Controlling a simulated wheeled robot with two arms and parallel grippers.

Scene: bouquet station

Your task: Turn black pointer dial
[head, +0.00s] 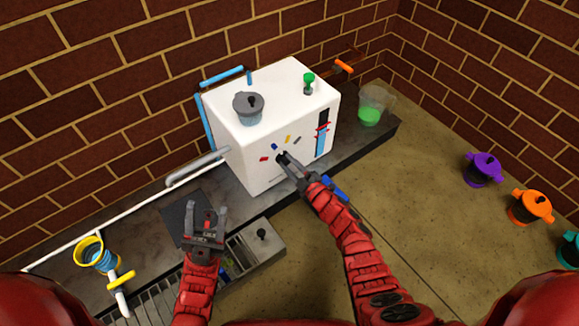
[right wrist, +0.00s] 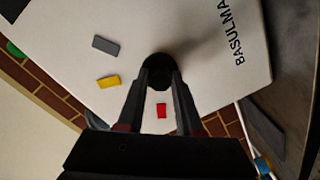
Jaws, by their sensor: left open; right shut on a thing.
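The black pointer dial (right wrist: 158,68) is on the front face of a white box-shaped machine (head: 262,152). In the right wrist view the dial sits between the fingertips of my right gripper (right wrist: 160,78), which is shut on it. In the head view my right gripper (head: 285,160) reaches the machine's front and mostly hides the dial. Which mark the pointer faces cannot be told. My left gripper (head: 206,222) is open and empty over the counter.
A grey lidded pot (head: 248,108) and a green knob (head: 308,82) are on the machine's top. A clear container with green content (head: 370,112) stands to its right. A yellow-rimmed funnel (head: 89,250) is at left. Purple (head: 484,168) and orange (head: 531,207) lidded pots stand at right.

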